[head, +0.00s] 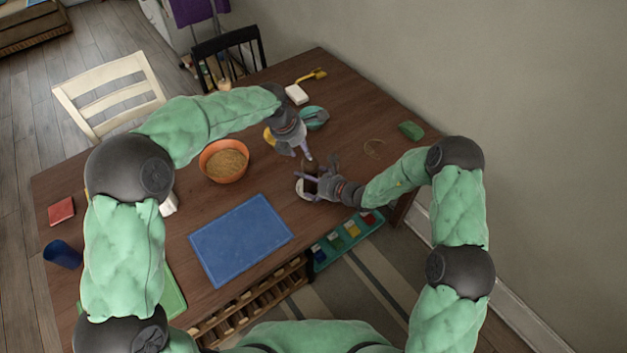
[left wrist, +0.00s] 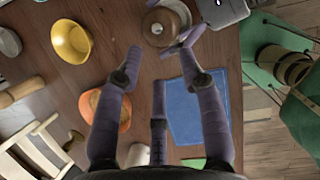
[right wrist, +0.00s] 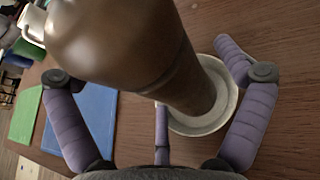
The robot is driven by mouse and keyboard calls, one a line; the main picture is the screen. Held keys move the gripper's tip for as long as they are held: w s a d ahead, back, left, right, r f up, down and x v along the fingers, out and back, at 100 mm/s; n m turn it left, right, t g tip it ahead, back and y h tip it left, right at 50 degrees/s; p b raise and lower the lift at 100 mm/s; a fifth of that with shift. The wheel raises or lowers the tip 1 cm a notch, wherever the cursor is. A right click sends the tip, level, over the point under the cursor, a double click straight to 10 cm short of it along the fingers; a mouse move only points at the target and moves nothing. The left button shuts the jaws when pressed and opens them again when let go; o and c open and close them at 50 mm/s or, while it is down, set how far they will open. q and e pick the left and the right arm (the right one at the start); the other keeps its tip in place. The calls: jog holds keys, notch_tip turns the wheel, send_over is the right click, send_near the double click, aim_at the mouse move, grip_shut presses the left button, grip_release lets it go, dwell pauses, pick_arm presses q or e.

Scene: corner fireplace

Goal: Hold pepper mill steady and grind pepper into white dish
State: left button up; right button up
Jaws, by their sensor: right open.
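The brown pepper mill (right wrist: 165,55) rises upright from the white dish (right wrist: 232,95) in the right wrist view. In the head view the mill (head: 311,165) is small and partly hidden by my grippers, and the dish (head: 302,190) shows below it. My right gripper (right wrist: 150,72) is open, with its fingers spread to either side of the mill's lower part; I cannot tell if they touch it. My left gripper (left wrist: 160,58) is open and empty above the table. The mill's round top (left wrist: 158,28) lies just beyond its fingertips in the left wrist view.
An orange bowl (head: 224,168) of grain and a blue mat (head: 240,238) lie left of the dish. A yellow bowl (left wrist: 71,41) and a teal bowl (head: 314,117) stand farther back. A green block (head: 411,130) lies at the right edge. Chairs stand at the far side.

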aim_at(309, 161)
jog(key=c, duration=1.4)
pick_arm(q)
jog(key=o, duration=0.8)
jog(key=shift+c, duration=0.2)
jog(key=shift+w+d+r+g+y, duration=0.3)
jog(key=shift+w+d+g, duration=0.1)
jog(key=shift+w, duration=0.1)
jog(key=shift+w+d+r+g+y, duration=0.2)
jog(key=shift+w+d+g+y, duration=0.15)
jog(key=shift+w, duration=0.1)
jog(key=shift+n+g+y, duration=0.6)
jog(key=shift+g+y, duration=0.05)
jog(key=shift+y, duration=0.1)
jog(key=f, duration=0.7)
jog(key=w+d+f, duration=0.1)
jog(key=f, duration=0.2)
jog(key=shift+f, duration=0.25)
pick_arm(e)
jog(key=shift+s+f, duration=0.1)
pick_arm(q)
jog(key=c, duration=1.2)
